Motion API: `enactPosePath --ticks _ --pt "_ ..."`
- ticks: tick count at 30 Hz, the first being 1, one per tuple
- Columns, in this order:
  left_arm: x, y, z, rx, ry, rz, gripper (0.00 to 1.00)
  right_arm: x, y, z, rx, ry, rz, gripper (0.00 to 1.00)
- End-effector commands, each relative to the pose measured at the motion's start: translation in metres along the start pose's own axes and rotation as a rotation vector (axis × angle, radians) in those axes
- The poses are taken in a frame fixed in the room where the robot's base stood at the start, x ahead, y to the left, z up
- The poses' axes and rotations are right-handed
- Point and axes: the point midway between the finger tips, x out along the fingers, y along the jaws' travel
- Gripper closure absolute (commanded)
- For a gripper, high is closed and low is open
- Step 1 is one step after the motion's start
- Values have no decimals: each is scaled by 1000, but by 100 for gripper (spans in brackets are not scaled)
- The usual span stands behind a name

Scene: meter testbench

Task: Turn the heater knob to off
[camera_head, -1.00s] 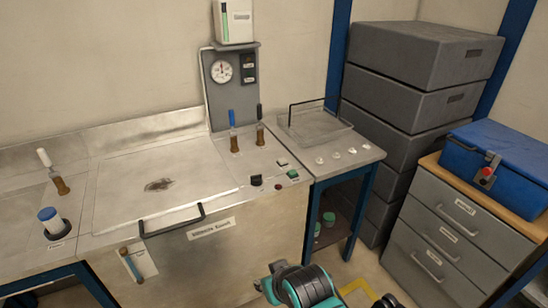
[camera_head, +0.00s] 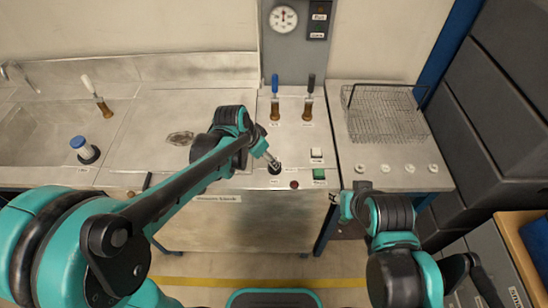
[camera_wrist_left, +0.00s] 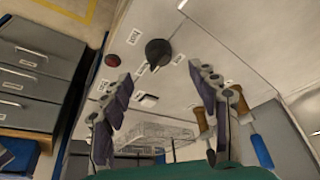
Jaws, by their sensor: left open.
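The heater knob (camera_head: 274,169) is a small black knob near the front edge of the metal bench. In the left wrist view it is a dark round knob (camera_wrist_left: 158,52) with white labels beside it. My left gripper (camera_head: 270,158) is just behind and above the knob in the head view and partly hides it. In the wrist view its two fingers (camera_wrist_left: 160,80) are spread, with the knob beyond their tips and nothing between them. Contact with the knob is not visible. My right gripper (camera_head: 340,204) is in front of the bench's right part; its finger opening is unclear.
A red indicator (camera_head: 294,185), a green button (camera_head: 319,174) and a white switch (camera_head: 316,153) sit close to the knob. Blue-handled (camera_head: 275,85) and black-handled (camera_head: 311,84) tools stand behind. A wire basket (camera_head: 385,115) is at right.

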Motion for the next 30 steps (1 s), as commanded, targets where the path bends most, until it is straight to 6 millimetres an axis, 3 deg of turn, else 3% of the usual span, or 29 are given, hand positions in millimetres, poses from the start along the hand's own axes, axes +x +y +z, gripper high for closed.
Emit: enactPosePath --ticks 15,28,30 --pt "73 2 -4 20 -3 12 40 19 0 14 0 0 0 60" --pt "83 2 -4 18 -3 11 40 21 0 15 0 0 0 60" --pt "83 2 -4 18 -3 11 58 21 0 15 0 0 0 60"
